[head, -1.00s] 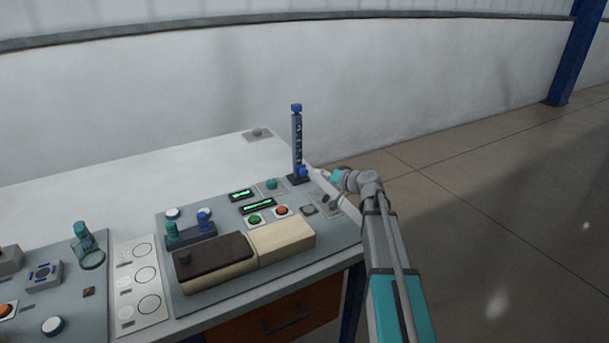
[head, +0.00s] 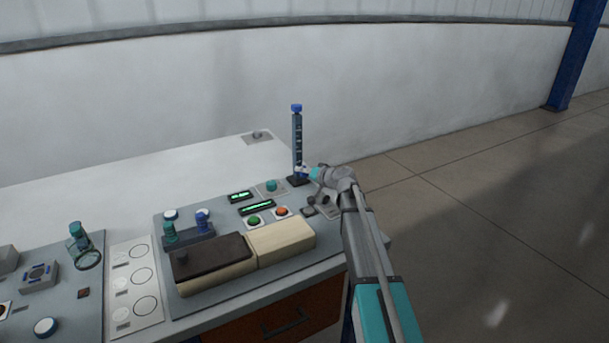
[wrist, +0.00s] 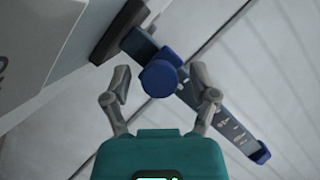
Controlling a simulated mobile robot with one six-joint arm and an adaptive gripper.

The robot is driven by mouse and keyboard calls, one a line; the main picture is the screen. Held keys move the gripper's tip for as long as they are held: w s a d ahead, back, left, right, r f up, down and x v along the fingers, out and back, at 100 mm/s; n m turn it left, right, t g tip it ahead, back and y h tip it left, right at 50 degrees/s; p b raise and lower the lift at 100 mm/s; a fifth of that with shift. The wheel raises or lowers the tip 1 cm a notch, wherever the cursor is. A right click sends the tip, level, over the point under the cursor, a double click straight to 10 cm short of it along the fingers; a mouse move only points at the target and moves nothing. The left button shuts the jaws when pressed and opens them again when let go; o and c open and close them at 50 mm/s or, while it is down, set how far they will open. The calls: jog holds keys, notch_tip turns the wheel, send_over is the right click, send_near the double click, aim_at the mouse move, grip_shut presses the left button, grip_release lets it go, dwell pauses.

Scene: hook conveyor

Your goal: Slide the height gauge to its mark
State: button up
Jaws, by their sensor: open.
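The height gauge (head: 297,140) stands upright at the back right of the bench, a dark blue column with pale marks, a blue cap and a dark foot. In the wrist view its column (wrist: 222,112) runs diagonally. Its round blue slider knob (wrist: 160,78) sits low on the column, near the foot (wrist: 118,32). My gripper (wrist: 158,80) is open, with one finger on each side of the knob; I cannot tell whether they touch it. In the head view my wrist hides the knob and the fingers are hard to make out.
A control panel (head: 228,220) with green displays, buttons and a cream block (head: 282,238) lies left of my arm. A teal button (head: 271,186) is close to the gauge foot. The white bench top (head: 120,205) behind the panel is mostly bare.

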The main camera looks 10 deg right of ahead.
aim_at(297, 163)
grip_shut()
dwell(0.3)
notch_tip(297, 163, up, 4)
jog(key=p, duration=0.3)
jog(key=shift+f+p, duration=0.2)
jog(key=shift+p, duration=0.1)
jog(key=shift+f, duration=0.1)
grip_release()
